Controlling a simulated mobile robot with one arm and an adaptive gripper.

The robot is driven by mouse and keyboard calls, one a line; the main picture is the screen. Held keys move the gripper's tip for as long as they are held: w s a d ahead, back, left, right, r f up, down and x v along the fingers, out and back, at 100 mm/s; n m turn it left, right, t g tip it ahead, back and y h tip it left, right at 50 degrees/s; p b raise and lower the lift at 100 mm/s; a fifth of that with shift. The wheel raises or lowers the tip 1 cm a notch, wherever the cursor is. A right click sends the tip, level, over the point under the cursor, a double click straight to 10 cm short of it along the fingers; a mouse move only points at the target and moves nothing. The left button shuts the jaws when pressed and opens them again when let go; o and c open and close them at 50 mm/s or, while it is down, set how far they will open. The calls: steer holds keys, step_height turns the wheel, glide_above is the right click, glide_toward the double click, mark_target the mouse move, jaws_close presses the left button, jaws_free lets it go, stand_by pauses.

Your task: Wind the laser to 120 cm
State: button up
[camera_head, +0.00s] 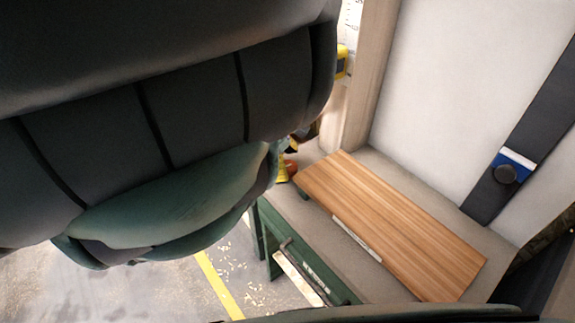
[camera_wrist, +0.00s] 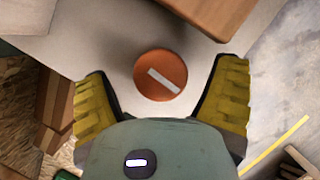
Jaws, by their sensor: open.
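An orange round knob (camera_wrist: 160,76) with a pale slanted bar on its face sits on a light surface in the wrist view. My gripper (camera_wrist: 163,69) is open, its yellow fingers on either side of the knob in the picture, with gaps on both sides. I cannot tell the depth between them. In the head view a bit of orange knob (camera_head: 291,169) shows beside a yellow finger of my gripper (camera_head: 281,172). A yellow box with a dark face (camera_head: 342,62), perhaps the laser, is on a pale post below a white marked strip (camera_head: 353,15). My arm hides part of this.
A wooden board (camera_head: 395,225) lies on a grey-topped green bench (camera_head: 305,215). A dark strap with a blue device (camera_head: 514,165) crosses the white wall at right. A yellow line (camera_head: 218,285) and scattered chips mark the floor. Brown wood (camera_wrist: 213,15) is above the knob in the wrist view.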

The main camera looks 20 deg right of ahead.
steer(key=shift+f, duration=0.25)
steer(key=c, duration=1.2)
steer(key=shift+f+m+b, duration=0.1)
steer(key=shift+m+b, duration=0.2)
steer(key=shift+c, duration=0.2)
steer(key=shift+m+g+y+b, duration=0.3)
steer(key=shift+m+b, duration=0.2)
steer(key=shift+f+m+g+y+b, duration=0.1)
steer(key=shift+m+g+y+b, duration=0.2)
steer(key=shift+m+b, duration=0.85)
steer(key=m+y+b, duration=0.1)
steer(key=m+b, duration=0.2)
steer(key=m, duration=0.1)
steer(key=shift+d+g, duration=0.1)
steer(key=shift+g, duration=0.3)
steer(key=shift+m+y+b, duration=0.3)
steer(key=shift+m+b, duration=0.25)
steer(key=shift+m, duration=0.1)
